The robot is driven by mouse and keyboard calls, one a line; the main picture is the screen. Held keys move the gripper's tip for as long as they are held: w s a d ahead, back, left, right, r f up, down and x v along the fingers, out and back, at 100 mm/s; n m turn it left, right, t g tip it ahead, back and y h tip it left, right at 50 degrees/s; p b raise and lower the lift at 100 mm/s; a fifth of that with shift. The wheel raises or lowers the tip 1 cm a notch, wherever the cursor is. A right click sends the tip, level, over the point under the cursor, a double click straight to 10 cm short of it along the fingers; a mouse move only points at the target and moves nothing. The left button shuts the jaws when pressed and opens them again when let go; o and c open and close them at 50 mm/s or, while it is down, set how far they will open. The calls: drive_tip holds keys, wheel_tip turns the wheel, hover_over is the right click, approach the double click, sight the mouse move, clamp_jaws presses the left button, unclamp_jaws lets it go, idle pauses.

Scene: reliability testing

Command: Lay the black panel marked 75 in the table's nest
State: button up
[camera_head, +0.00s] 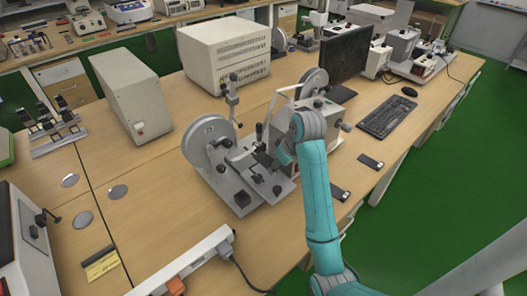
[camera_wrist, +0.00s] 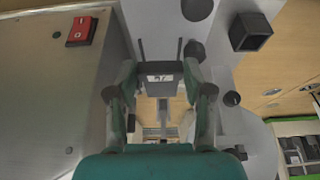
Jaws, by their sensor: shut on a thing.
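My gripper (camera_wrist: 160,80) shows in the wrist view with its two fingers closed on the sides of a black panel (camera_wrist: 161,68). The panel has a white label whose marking is too small to read surely. In the head view my gripper (camera_head: 272,158) is over the grey machine (camera_head: 222,178) at the middle of the bench, beside its wheel. The machine's light grey plate (camera_wrist: 228,52) lies beneath and around the panel in the wrist view. Two thin dark prongs (camera_wrist: 160,48) stand just beyond the panel. I cannot make out the nest, nor whether the panel touches anything.
Two other dark panels (camera_head: 339,193) (camera_head: 371,161) lie near the bench's right edge. A grey box with a red switch (camera_wrist: 80,32) stands close on the left in the wrist view. A keyboard (camera_head: 387,117) and monitor (camera_head: 345,55) stand behind. The bench front (camera_head: 165,220) is partly clear.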

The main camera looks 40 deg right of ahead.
sight(274, 180)
drive_tip(key=shift+w+f, duration=0.15)
drive_tip(key=shift+w, duration=0.3)
drive_tip(key=shift+f, duration=1.6)
drive_tip(key=shift+f, duration=0.2)
drive_tip(key=shift+f, duration=0.4)
drive_tip(key=shift+f, duration=0.15)
drive_tip(key=shift+s+f, duration=0.1)
drive_tip(key=shift+f, duration=0.25)
drive_tip(key=shift+f, duration=0.25)
drive_tip(key=o, duration=1.1)
